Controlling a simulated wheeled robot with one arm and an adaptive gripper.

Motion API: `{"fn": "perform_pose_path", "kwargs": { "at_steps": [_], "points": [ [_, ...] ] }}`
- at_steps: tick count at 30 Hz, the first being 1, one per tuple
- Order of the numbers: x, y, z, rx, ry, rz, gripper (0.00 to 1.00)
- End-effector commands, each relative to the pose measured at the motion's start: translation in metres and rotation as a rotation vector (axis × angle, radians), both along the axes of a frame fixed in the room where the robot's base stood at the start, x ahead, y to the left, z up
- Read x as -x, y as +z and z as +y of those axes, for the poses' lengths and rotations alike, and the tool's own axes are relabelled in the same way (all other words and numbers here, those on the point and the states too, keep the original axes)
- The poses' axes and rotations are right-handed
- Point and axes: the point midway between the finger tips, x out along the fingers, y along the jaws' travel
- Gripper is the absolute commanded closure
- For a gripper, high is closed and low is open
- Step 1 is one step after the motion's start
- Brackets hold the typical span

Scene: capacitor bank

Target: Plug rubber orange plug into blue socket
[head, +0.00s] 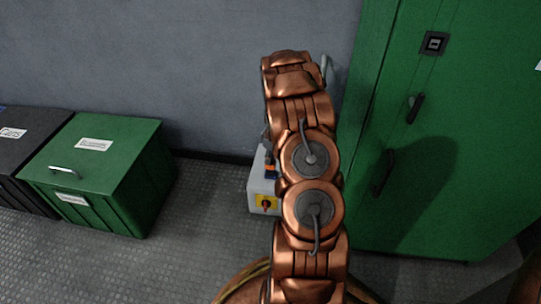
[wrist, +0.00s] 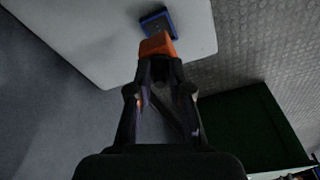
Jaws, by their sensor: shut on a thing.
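In the wrist view, my gripper (wrist: 160,70) is shut on the orange rubber plug (wrist: 157,46), which sticks out beyond the fingertips. The blue socket (wrist: 153,17) is on the pale face of a box, just beyond the plug. The plug's far end overlaps the socket's near edge in this view; I cannot tell whether they touch. In the head view, the orange plug (head: 269,160) shows as a small patch directly above the blue socket (head: 270,174), beside my arm. My gripper is mostly hidden behind my arm there.
The grey box (head: 257,188) has a yellow label with a red switch (head: 266,204) and stands on the floor by the wall. A green cabinet (head: 440,150) with dark handles stands close on the right. A green chest (head: 105,155) and a black chest (head: 25,150) are at left.

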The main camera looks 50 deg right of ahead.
Motion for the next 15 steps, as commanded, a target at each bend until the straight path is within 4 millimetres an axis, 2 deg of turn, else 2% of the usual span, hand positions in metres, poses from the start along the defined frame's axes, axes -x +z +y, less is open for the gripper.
{"fn": "perform_pose_path", "kwargs": {
  "at_steps": [6, 15],
  "points": [
    [0.001, -0.019, 0.001, -0.002, 0.0, 0.002, 1.0],
    [0.0, -0.027, 0.0, -0.001, -0.001, 0.001, 1.0]
  ]
}}
